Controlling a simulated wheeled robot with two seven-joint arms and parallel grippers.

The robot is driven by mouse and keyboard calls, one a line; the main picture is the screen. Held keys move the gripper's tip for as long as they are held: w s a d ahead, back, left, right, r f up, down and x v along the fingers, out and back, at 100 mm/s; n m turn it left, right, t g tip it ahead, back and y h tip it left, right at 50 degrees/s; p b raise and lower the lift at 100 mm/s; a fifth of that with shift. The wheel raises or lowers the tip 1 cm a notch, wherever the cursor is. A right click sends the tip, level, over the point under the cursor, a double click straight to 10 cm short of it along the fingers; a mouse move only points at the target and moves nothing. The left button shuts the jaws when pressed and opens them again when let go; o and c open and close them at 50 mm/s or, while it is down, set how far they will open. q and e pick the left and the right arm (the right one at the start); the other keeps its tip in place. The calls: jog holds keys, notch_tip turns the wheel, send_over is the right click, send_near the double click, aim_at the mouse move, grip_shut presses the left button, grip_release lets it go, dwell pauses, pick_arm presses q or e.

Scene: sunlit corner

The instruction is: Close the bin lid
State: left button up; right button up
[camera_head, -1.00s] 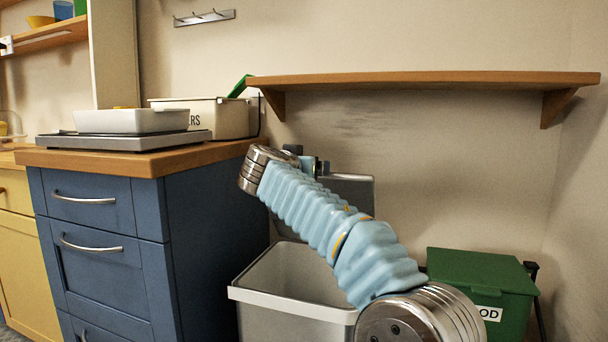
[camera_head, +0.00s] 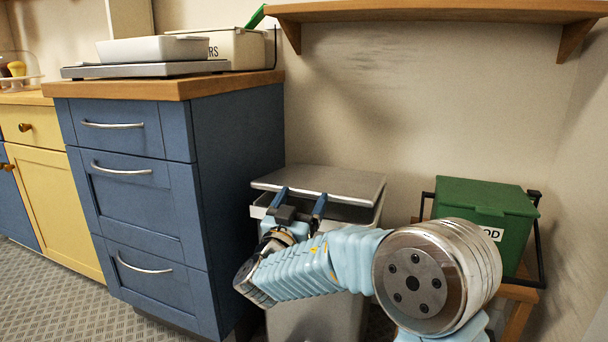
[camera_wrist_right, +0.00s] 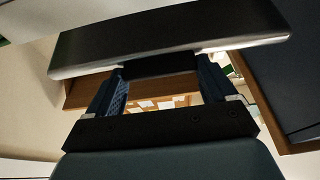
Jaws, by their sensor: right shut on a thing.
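The grey bin (camera_head: 345,215) stands on the floor to the right of the blue cabinet. Its grey lid (camera_head: 325,182) lies over the top, nearly level, with a dark gap below its front edge. My right gripper (camera_head: 303,196) is at the lid's front edge, its two blue fingers set apart and shut on the lid. In the right wrist view, the lid's edge (camera_wrist_right: 170,42) crosses just beyond the fingertips, with a dark part between them. The exact contact is partly hidden. My right arm covers part of the bin's front. My left gripper is out of view.
The blue cabinet (camera_head: 235,160) stands close on the bin's left. A green box (camera_head: 490,208) sits on a low wooden stand at the right. A wooden shelf (camera_head: 430,10) runs along the wall above. Patterned floor (camera_head: 50,290) is clear at the lower left.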

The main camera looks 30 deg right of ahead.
jog(key=shift+d+f+h, duration=0.2)
jog(key=shift+f+h, duration=0.2)
jog(key=shift+f, duration=0.9)
jog(key=o, duration=1.3)
jog(key=shift+t, duration=0.3)
jog(key=v, duration=1.4)
jog(key=shift+w+a+r, duration=0.1)
jog(key=shift+a+r, duration=0.2)
jog(key=shift+a, duration=0.1)
